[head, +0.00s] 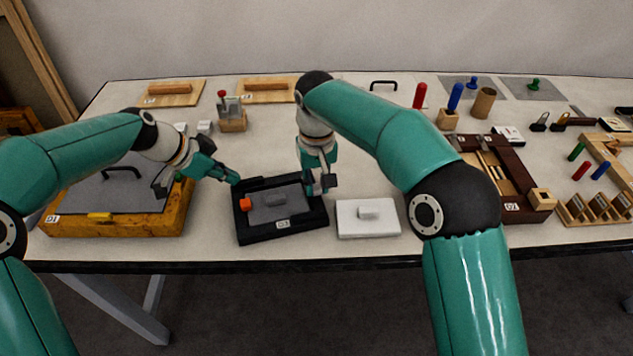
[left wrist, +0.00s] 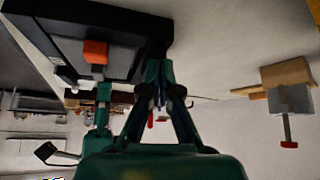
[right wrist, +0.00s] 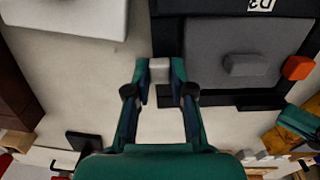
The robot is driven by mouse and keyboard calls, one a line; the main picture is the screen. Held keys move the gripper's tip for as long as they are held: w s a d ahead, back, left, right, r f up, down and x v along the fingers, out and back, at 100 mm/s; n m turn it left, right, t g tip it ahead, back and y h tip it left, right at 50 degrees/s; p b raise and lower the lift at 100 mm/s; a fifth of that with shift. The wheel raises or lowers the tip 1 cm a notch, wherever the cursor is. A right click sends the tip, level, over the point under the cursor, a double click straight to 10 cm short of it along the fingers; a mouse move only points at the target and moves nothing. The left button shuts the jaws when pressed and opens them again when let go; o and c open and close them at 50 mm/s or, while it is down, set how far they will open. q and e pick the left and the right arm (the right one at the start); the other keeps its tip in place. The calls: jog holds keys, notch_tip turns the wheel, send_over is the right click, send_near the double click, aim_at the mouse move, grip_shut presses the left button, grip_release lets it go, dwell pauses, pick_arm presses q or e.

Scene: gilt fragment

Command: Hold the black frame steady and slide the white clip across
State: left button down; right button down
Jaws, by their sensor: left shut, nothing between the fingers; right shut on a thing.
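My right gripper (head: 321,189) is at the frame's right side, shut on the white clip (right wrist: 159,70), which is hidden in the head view.
A white block with a handle (head: 368,220) lies right of the frame. A yellow wooden case (head: 110,226) stands at the left. A wooden block with a red-topped plunger (head: 232,123) stands behind the frame. Dark wooden trays (head: 511,190) are at the right.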

pick_arm(q)
jog(key=shift+f, duration=0.2)
pick_arm(e)
jog(key=shift+s+a, duration=0.2)
jog(key=shift+a, duration=0.9)
pick_arm(q)
jog(key=shift+s, duration=0.1)
pick_arm(e)
jog(key=c, duration=1)
grip_release()
jog(key=shift+d, duration=0.1)
jog(key=shift+r, duration=0.1)
notch_tip(320, 180, up, 12)
jog(key=shift+s, duration=0.1)
